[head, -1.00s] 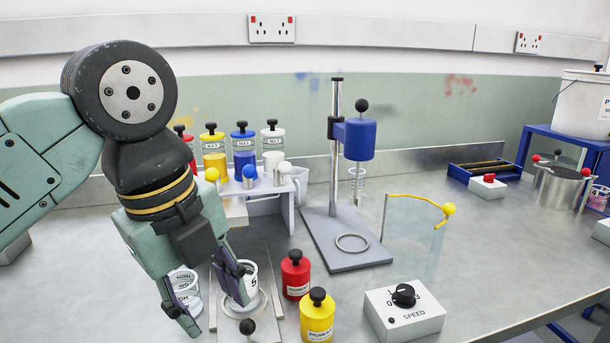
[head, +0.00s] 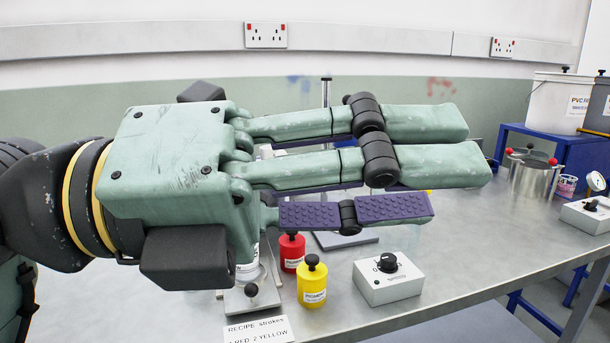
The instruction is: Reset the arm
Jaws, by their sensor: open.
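My gripper (head: 425,165) fills the middle of the head view, raised above the bench and close to the camera. It is open, its fingers stretch to the right, and nothing shows between them. Purple ribbed pads (head: 310,216) line the lower finger. My wrist, with black and yellow rings, enters from the left. The gripper and palm hide most of the back of the bench, including the stand and the bottle rack seen earlier.
A red pigment bottle (head: 291,252), a yellow pigment bottle (head: 312,281) and a speed control box (head: 388,278) stand below my gripper. A recipe card (head: 257,330) lies at the front edge. A steel pot (head: 531,172) stands at the right.

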